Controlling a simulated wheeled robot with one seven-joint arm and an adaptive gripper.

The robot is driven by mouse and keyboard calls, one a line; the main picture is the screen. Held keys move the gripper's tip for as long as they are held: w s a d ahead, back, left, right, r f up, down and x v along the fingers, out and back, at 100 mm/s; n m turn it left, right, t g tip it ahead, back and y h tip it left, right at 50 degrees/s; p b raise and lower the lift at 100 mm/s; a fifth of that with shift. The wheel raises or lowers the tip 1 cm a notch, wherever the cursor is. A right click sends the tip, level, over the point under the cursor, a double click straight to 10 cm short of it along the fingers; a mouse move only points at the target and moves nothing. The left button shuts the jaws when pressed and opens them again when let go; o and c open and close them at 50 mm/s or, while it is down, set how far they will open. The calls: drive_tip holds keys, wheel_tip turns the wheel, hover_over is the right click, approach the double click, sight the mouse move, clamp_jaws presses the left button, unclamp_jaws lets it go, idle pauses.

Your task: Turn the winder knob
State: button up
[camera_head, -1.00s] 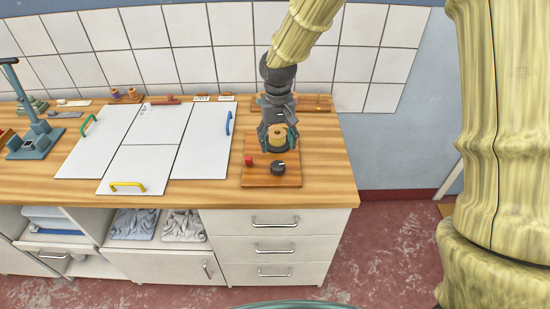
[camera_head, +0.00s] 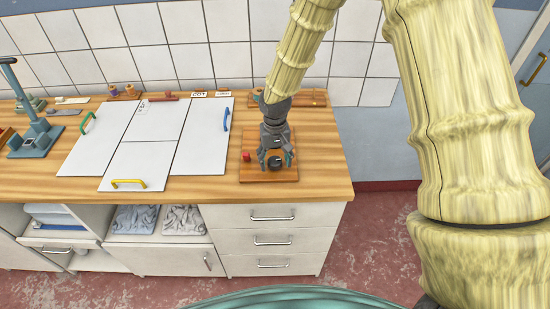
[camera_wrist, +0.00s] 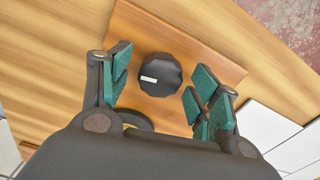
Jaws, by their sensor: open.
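The winder knob (camera_head: 275,162) is a black, faceted knob with a white mark, standing on a small wooden board (camera_head: 252,174) near the counter's front edge. In the wrist view the knob (camera_wrist: 160,74) sits between the two green-padded fingers of my gripper (camera_wrist: 158,88), a little beyond their tips in the picture, with a gap on both sides. My gripper (camera_head: 276,161) is open and points down over the knob. Whether the fingertips reach down to knob height I cannot tell. The spool on the board is hidden behind my gripper in the head view.
White panels with a blue handle (camera_head: 226,118) and a yellow handle (camera_head: 129,184) lie to the left. A wooden rack (camera_head: 312,98) stands behind. Counter is free right of the board.

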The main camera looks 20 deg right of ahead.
drive_tip(key=shift+f, duration=0.15)
drive_tip(key=c, duration=1)
drive_tip(key=shift+n, duration=0.3)
drive_tip(key=n, duration=0.4)
drive_tip(key=shift+n, duration=0.3)
drive_tip(key=n+p, duration=0.1)
drive_tip(key=n, duration=0.3)
drive_tip(key=shift+n, duration=0.3)
drive_tip(key=n+p, duration=0.1)
drive_tip(key=n, duration=0.4)
drive_tip(key=shift+d, duration=0.1)
drive_tip(key=shift+w+n+p, duration=0.1)
drive_tip(key=shift+n+p, duration=0.45)
drive_tip(key=shift+n, duration=1.85)
